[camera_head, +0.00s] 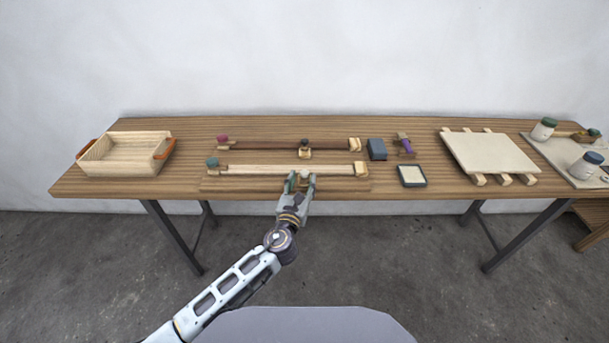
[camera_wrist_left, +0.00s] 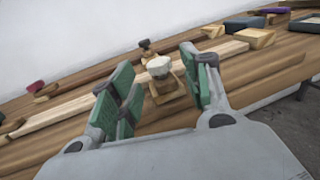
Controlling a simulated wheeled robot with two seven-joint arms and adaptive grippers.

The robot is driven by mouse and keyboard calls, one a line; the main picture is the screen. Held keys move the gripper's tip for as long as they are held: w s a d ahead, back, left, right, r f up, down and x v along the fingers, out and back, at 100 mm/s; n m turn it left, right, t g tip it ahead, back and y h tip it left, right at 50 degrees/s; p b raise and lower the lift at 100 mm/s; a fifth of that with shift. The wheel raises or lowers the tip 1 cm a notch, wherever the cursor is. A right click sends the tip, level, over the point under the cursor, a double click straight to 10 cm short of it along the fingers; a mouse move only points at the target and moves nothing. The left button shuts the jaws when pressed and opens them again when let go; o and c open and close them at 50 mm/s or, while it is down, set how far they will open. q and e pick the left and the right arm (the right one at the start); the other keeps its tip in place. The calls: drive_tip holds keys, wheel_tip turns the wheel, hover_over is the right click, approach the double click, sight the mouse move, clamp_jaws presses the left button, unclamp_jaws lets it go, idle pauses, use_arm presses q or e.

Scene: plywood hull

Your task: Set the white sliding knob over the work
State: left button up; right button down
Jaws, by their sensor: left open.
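The white sliding knob (camera_wrist_left: 158,67) sits on a small wooden slider block (camera_wrist_left: 166,88) in the left wrist view. The block is at the near side of a pale wooden rail (camera_head: 260,169). My left gripper (camera_head: 302,181) is open, with its green-padded fingers (camera_wrist_left: 160,92) on either side of the knob. The fingers look apart from it, and contact cannot be told. In the head view the gripper mostly hides the knob. A second, darker rail (camera_head: 270,146) behind carries a dark knob (camera_head: 305,144). My right gripper is not in view.
A wooden crate (camera_head: 125,146) with orange handles stands at the left. A dark blue block (camera_head: 376,149), a purple-handled tool (camera_head: 405,144) and a framed pad (camera_head: 411,176) lie right of the rails. A pale board (camera_head: 489,153) on slats is farther right, near jars (camera_head: 544,128).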

sight(304, 177)
use_arm(q)
drive_tip(key=x, duration=0.2)
drive_tip(key=shift+w+d, duration=0.1)
drive_tip(key=shift+w, duration=0.25)
drive_tip(key=shift+w+d, duration=0.1)
drive_tip(key=shift+w, duration=0.4)
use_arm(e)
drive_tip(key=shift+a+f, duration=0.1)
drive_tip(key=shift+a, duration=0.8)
use_arm(q)
drive_tip(key=shift+c, duration=0.4)
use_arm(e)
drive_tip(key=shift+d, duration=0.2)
use_arm(q)
clamp_jaws()
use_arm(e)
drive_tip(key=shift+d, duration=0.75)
